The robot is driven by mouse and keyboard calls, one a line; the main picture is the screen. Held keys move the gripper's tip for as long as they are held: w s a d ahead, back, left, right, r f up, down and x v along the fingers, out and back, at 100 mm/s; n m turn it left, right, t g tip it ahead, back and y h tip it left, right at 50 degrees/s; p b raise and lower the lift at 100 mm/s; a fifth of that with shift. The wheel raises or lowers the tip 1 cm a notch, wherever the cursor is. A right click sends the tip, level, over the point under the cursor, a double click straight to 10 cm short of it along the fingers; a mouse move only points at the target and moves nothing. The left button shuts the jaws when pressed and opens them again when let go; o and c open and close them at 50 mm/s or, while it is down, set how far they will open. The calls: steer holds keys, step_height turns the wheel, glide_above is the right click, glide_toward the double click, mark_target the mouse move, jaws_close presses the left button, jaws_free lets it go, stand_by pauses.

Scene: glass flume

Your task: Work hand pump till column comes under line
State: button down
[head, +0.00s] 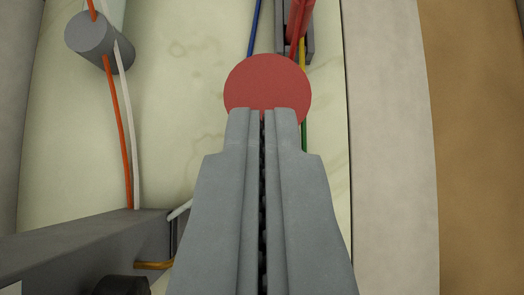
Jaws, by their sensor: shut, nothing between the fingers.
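My gripper (262,112) is shut and empty, pointing up the picture from the bottom middle. A round red disc (267,82), perhaps the pump's knob, shows right at the fingertips. The fingertips overlap its lower edge; I cannot tell whether they touch it. A red bar (299,18) in a grey bracket (309,42) stands just beyond the disc, at the top. Whether the disc and bar are joined is not clear. No water column and no marked line can be made out in this view.
A grey cylinder (92,36) with orange and white cords (118,100) is at the upper left. A grey beam (80,245) crosses the lower left, with a dark round part (122,286) below it. Blue, yellow and green lines run near the disc. The pale surface (185,110) between is open.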

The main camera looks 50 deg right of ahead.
steer(key=v, duration=0.7)
steer(key=shift+r, duration=0.1)
stand_by(1.0)
steer(key=shift+s, duration=0.1)
stand_by(2.2)
steer(key=s+a+r+n+t+y, duration=0.15)
steer(key=s+a+r, duration=0.3)
steer(key=s, duration=0.55)
steer(key=s+a+r+n+t+y, duration=0.1)
steer(key=s+a+r+n+t, duration=0.2)
steer(key=s+a, duration=0.5)
steer(key=s+a+r+n+t+y, duration=0.2)
steer(key=s+a+r, duration=0.15)
steer(key=s, duration=0.85)
steer(key=s+a+f+n+t, duration=0.1)
steer(key=s+a+f, duration=0.1)
steer(key=s, duration=0.7)
steer(key=s+a+f+n+t+y, duration=0.1)
steer(key=s+a+f+t, duration=0.1)
steer(key=s, duration=0.8)
steer(key=s+a+f+n+t+y, duration=0.1)
steer(key=s+f, duration=0.3)
steer(key=s, duration=0.5)
steer(key=shift+s+a+n+t, duration=0.2)
steer(key=shift+a+n+t, duration=0.25)
steer(key=shift+a+t, duration=0.3)
steer(key=shift+y, duration=0.25)
